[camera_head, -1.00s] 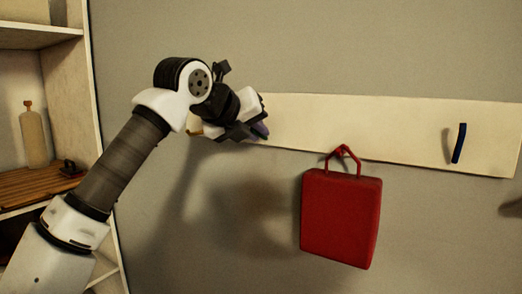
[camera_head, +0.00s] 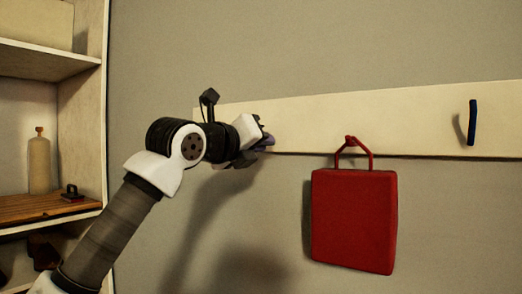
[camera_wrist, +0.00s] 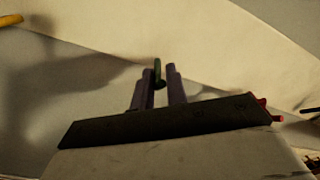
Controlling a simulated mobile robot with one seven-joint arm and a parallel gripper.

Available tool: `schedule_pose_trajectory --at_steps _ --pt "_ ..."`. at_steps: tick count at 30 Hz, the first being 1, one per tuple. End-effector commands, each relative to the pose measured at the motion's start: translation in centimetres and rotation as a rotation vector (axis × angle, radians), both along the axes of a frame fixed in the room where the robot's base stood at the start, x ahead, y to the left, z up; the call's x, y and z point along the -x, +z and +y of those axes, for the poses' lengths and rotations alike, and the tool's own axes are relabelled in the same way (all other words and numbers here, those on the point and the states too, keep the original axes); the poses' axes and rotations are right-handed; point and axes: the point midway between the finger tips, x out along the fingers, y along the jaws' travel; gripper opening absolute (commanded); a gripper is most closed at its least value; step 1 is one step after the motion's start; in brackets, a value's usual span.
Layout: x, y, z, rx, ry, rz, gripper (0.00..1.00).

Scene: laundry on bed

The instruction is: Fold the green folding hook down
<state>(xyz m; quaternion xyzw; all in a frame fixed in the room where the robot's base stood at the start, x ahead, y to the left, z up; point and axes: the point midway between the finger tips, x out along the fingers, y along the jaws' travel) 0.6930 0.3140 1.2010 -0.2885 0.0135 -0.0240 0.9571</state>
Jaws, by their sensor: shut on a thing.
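The green folding hook (camera_wrist: 157,70) shows in the wrist view as a small dark green upright piece between my gripper's two purple-grey fingers. My gripper (camera_wrist: 160,80) is shut on it, near the pale rail. In the head view my gripper (camera_head: 268,140) is at the left part of the rail (camera_head: 400,115), by its lower edge. The green hook is hidden there behind the gripper. How far the hook is folded is hard to tell.
A red bag (camera_head: 353,220) hangs from a red hook (camera_head: 350,140) right of my gripper. A dark blue hook (camera_head: 472,122) is farther right. A yellow hook (camera_wrist: 10,20) shows in the wrist view. Shelves (camera_head: 85,130) stand at left. The wall below my gripper is clear.

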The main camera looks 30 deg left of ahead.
Motion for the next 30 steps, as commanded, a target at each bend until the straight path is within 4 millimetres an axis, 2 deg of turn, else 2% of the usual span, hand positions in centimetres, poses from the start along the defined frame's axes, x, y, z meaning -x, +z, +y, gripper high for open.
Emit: schedule_pose_trajectory --at_steps 1,10,11,14,25,30 --pt "0.1 -0.1 0.6 0.006 0.01 -0.004 0.0" --pt "0.0 -0.1 0.6 0.007 0.01 -0.002 0.0" --pt "0.0 -0.1 0.6 0.007 0.01 -0.002 0.17" --pt "0.0 -0.2 0.5 0.006 0.009 0.0 0.3" --pt "0.2 -0.1 0.2 0.003 0.004 0.0 0.31" --pt "2.2 -0.2 0.4 0.002 0.006 0.0 0.31"
